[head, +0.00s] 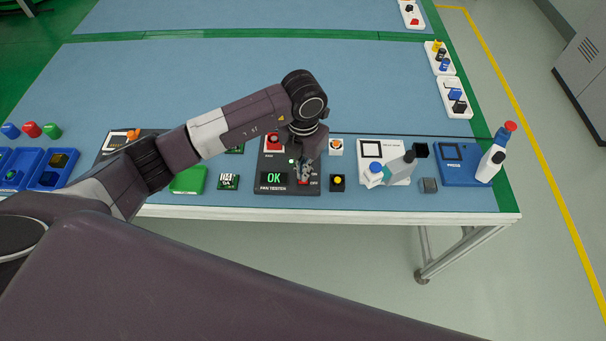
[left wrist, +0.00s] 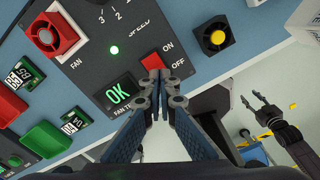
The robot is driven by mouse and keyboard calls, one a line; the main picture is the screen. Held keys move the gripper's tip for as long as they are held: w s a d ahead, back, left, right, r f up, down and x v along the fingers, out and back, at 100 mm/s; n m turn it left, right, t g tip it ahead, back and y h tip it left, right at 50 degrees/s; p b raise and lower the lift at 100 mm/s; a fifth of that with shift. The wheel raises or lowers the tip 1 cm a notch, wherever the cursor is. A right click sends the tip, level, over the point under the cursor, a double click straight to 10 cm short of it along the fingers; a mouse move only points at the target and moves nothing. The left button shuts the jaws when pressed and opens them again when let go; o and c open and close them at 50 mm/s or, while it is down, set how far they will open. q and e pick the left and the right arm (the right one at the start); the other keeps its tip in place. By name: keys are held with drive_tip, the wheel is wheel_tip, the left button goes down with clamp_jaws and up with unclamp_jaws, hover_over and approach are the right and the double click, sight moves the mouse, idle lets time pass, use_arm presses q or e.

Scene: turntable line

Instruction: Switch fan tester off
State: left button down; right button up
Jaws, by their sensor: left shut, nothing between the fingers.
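The fan tester (head: 261,180) is a dark panel near the table's front edge; it also fills the upper middle of the left wrist view (left wrist: 88,60). Its display (left wrist: 119,93) reads OK in green, and a small green lamp (left wrist: 114,50) is lit. A red switch (left wrist: 152,61) sits beside the ON and OFF labels, partly hidden by my fingertips. My left gripper (head: 304,175) is shut and empty, its tips at the switch; whether they touch it I cannot tell. My right gripper (left wrist: 256,103) shows in the left wrist view, fingers apart, away from the table.
A red fan unit (left wrist: 55,32) sits on the tester's upper left. A black block with a yellow button (head: 337,183) stands right of the tester. A spray bottle (head: 403,166) stands farther right.

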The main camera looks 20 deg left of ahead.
use_arm(q)
drive_tip(key=shift+f+b, duration=0.4)
drive_tip(key=shift+f, duration=0.15)
drive_tip(key=shift+r, duration=0.1)
drive_tip(key=shift+r+p, duration=2.3)
drive_tip(key=shift+r, duration=1.15)
drive_tip(key=shift+d, duration=0.1)
